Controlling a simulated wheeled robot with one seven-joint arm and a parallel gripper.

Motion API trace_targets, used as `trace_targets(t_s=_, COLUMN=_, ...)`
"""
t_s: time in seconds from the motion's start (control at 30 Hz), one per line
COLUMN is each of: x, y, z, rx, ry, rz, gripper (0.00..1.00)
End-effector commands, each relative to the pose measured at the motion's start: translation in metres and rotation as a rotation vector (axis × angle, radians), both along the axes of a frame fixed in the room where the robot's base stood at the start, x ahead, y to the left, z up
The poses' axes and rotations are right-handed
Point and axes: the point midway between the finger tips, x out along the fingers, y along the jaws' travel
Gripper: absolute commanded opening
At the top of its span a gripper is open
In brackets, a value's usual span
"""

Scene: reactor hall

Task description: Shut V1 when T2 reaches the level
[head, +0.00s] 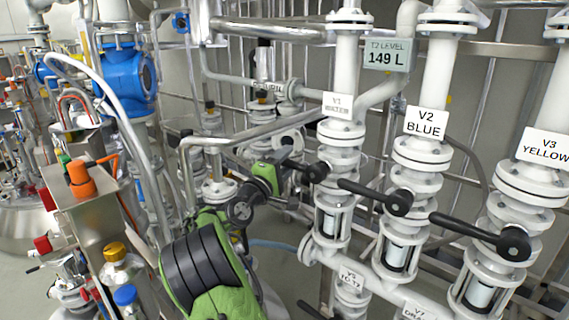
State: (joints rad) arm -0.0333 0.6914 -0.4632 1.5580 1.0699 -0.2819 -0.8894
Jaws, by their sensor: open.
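The T2 level display (388,55) reads 149 L. V1's label (337,105) reads V1 WATER, faintly, on the leftmost of three white vertical pipes. V1's black lever (306,170) sticks out to the left from its pivot, across the pipe. My gripper (287,158) is at the outer end of this lever, at the end of my green and black arm. It is open. My wrist partly hides the fingers, so I cannot tell whether they touch the lever.
V2 BLUE's lever (370,194) and V3 YELLOW's lever (470,228) also stick out leftward, to the right of V1. Lower valves labelled V5 (350,277) and V7 (418,312) sit below. Pipes and a blue-bodied fitting (124,80) crowd the left.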

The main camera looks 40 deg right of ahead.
Motion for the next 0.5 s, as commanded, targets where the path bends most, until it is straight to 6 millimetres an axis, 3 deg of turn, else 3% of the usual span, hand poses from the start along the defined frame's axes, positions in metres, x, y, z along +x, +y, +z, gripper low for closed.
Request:
trace_targets(t_s=0.17, x=-0.003, y=0.019, z=-0.006, rx=0.003, ry=0.001, rz=0.004, gripper=0.49)
trace_targets(t_s=0.5, x=-0.025, y=0.109, z=-0.026, rx=0.0, ry=0.003, rz=0.007, gripper=0.49)
